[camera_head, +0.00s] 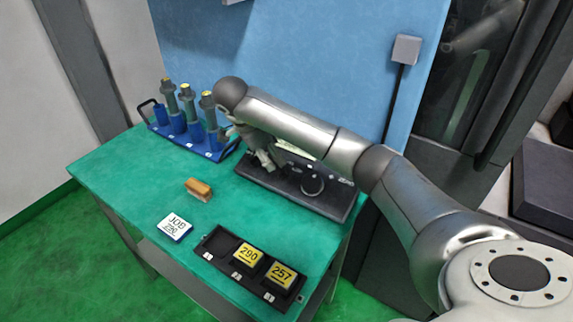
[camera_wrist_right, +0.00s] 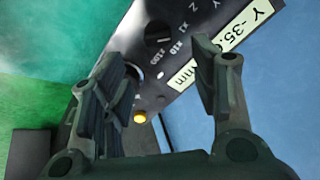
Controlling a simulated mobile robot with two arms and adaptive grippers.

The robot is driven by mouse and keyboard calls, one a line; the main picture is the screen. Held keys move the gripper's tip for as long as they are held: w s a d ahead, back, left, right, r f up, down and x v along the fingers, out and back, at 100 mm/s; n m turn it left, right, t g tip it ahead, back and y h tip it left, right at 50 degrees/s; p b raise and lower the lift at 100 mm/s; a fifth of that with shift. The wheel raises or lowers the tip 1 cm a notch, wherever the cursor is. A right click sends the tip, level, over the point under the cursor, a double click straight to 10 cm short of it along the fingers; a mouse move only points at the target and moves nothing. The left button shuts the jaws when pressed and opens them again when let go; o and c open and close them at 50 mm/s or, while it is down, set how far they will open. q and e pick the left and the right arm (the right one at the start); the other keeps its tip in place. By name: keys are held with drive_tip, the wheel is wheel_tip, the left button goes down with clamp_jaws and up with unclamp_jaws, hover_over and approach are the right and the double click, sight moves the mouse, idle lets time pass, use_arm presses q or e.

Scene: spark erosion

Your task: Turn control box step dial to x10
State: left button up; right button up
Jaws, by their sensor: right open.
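The black control box (camera_head: 335,205) lies on the green table. Its large round dial (camera_head: 312,184) shows in the head view. In the right wrist view the box panel fills the middle. The small black step dial (camera_wrist_right: 158,34) sits beside the printed x1, x10 and x100 marks. Which mark it points to is too small to tell. My right gripper (camera_wrist_right: 157,52) is open and empty over the panel, its fingers apart with the step dial showing beyond the gap between them. In the head view my right gripper (camera_head: 264,158) hangs over the box's left part. My left gripper is out of view.
A blue rack (camera_head: 195,140) with tool holders stands left.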

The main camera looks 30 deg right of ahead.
sight(281, 169)
drive_tip(key=x, duration=0.4)
drive_tip(key=shift+s+a+f+p, duration=0.15)
drive_tip(key=shift+a+f+p, duration=0.15)
drive_tip(key=shift+p, duration=0.1)
drive_tip(key=x, duration=0.4)
drive_tip(key=shift+d+r+p, duration=0.1)
drive_tip(key=shift+d+p, duration=0.1)
drive_tip(key=shift+p, duration=0.15)
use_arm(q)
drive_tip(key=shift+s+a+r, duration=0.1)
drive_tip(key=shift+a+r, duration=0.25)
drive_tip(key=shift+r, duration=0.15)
use_arm(e)
drive_tip(key=shift+d+f, duration=0.15)
drive_tip(key=shift+f, duration=0.3)
drive_tip(key=c, duration=1)
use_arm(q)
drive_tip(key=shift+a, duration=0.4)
